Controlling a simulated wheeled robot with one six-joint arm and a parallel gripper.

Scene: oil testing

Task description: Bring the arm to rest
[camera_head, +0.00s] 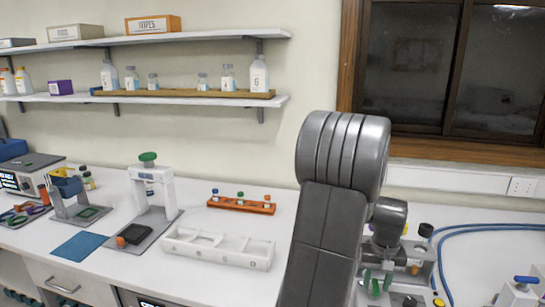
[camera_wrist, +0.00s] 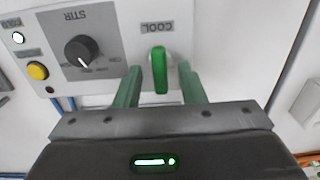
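My gripper (camera_wrist: 159,78) shows in the wrist view with its two green fingers apart. A green upright knob (camera_wrist: 160,60) under the label COOL stands between the fingers, with a visible gap on either side. The knob sits on a grey control panel (camera_wrist: 120,22). In the head view, my arm rises at right of centre and bends down over the bench. The gripper end is low at the right there, partly hidden among equipment.
The panel also has a black STIR dial (camera_wrist: 82,52) and a yellow button (camera_wrist: 38,71). On the bench (camera_head: 215,290) are a white tray (camera_head: 218,247), an orange vial rack (camera_head: 241,204) and a white stand (camera_head: 152,190). A blue hose (camera_head: 465,229) lies at right. Shelves (camera_head: 180,98) hold bottles.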

